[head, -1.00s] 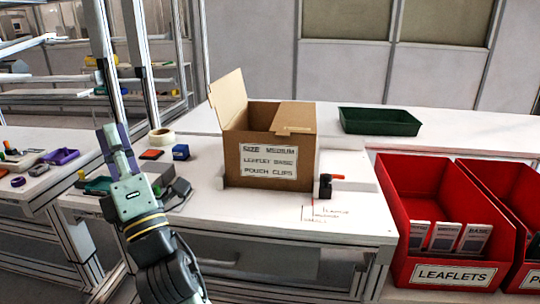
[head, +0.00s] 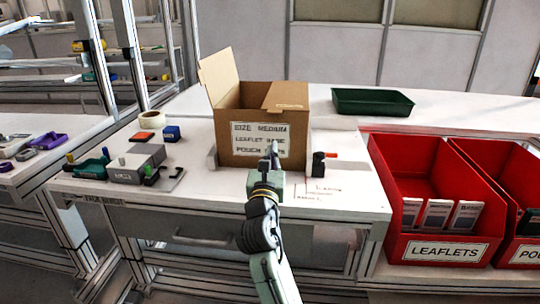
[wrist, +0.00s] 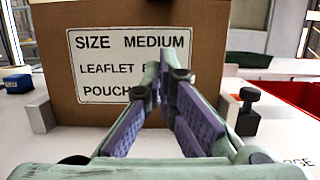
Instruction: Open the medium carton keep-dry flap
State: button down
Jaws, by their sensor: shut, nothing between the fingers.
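The medium carton (head: 222,150) is a brown cardboard box standing on the white bench, its label reading "SIZE MEDIUM". Its left flap (head: 219,76) stands up, leaning outward. A flap with a small pale label (head: 287,96) lies folded over the right part of the top; the label's words are too small to read. The left part of the top is open and dark inside. My gripper (head: 273,148) is shut and empty in front of the carton's front face. In the wrist view its purple-padded fingers (wrist: 160,78) overlap the label; the carton's top is out of that view.
A small black clamp with a red handle (head: 319,165) stands right of the carton. Left are a grey block (head: 134,165), a blue box (head: 171,133) and a tape roll (head: 150,123). A green tray (head: 372,103) is behind right. Red bins (head: 384,180) stand right.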

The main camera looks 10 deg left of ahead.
aim_at(274, 118)
jog(key=x, duration=0.3)
jog(key=p+x, duration=0.1)
jog(key=x, duration=0.1)
jog(key=shift+w+r, duration=0.2)
jog(key=shift+r, duration=0.15)
notch_tip(274, 118, up, 2)
jog(key=shift+s+r+p, duration=0.15)
jog(key=shift+r+p, duration=0.1)
jog(key=shift+p, duration=0.35)
jog(key=shift+r, duration=0.45)
jog(key=shift+a+r, duration=0.1)
